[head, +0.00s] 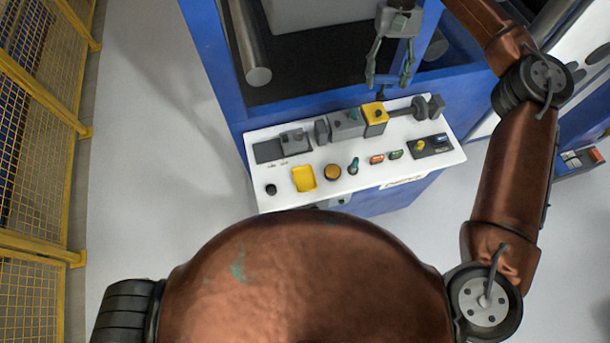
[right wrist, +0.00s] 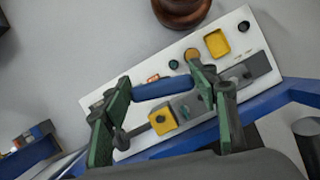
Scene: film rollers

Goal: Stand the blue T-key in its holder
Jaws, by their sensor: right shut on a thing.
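My right gripper (head: 388,83) hangs above the back of a white panel (head: 318,192) in the head view. In the right wrist view its green fingers (right wrist: 160,84) are shut on the ends of a blue bar, the handle of the T-key (right wrist: 163,88). The key's shaft cannot be made out clearly. A yellow block (head: 375,113) with a dark top feature stands on the panel below the gripper, and it also shows in the right wrist view (right wrist: 162,122). I cannot tell for sure whether it is the holder. My left gripper is out of view.
Grey blocks (head: 345,124) and a dark shaft (head: 408,109) line the panel's back. In front are a yellow tray (head: 304,179), a round orange button (head: 333,173), a green knob (head: 353,166) and a black switch box (head: 430,146). A blue machine frame (head: 222,70) rises behind.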

